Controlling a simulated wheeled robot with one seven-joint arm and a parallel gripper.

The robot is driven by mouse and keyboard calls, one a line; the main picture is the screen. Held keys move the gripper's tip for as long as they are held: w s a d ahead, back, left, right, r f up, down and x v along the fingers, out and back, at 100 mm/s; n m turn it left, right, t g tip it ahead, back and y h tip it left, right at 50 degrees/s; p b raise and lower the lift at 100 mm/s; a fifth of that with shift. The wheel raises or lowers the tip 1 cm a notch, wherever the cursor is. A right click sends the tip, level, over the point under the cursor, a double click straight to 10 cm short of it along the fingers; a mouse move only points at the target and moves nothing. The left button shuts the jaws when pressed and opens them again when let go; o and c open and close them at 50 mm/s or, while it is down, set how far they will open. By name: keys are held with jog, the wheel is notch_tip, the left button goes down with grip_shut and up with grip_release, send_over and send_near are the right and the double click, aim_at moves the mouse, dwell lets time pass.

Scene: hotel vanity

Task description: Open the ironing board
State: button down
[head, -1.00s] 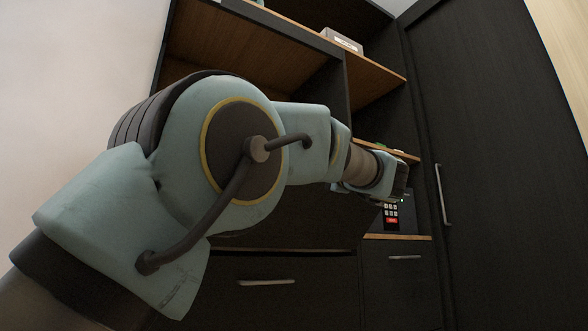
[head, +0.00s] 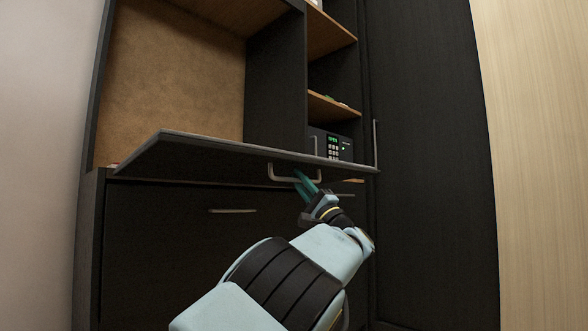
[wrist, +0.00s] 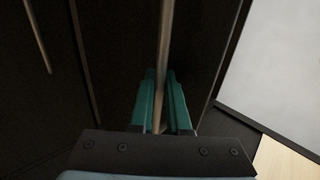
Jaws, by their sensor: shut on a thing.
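A dark flap (head: 190,150), which I take for the ironing board, is folded down at a slant from the front of the tall brown-lined niche. Its handle (head: 272,176) is on the underside near the right end. My gripper (head: 308,184) reaches up from below with its green fingers at this handle. In the wrist view, the handle bar (wrist: 163,60) runs between the two green fingers of my gripper (wrist: 160,108), which are shut on it. The flap's dark face (wrist: 115,45) lies behind the bar.
A safe (head: 345,148) with a keypad sits in the right niche behind the flap, under shelves. A drawer with a metal handle (head: 232,211) is below. A tall dark door (head: 430,150) stands right; a pale wall (head: 45,130) is left.

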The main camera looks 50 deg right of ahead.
jog(key=shift+s+f+b, duration=0.15)
jog(key=shift+f+b, duration=0.15)
jog(key=shift+f, duration=0.45)
jog(key=c, duration=1.2)
grip_release()
jog(key=shift+o, duration=0.2)
jog(key=d+p+v, duration=0.1)
jog(key=p+v, duration=0.2)
jog(key=v, duration=0.7)
jog(key=shift+s+a+f, duration=0.2)
jog(key=shift+a+f, duration=0.3)
jog(key=shift+w, duration=0.1)
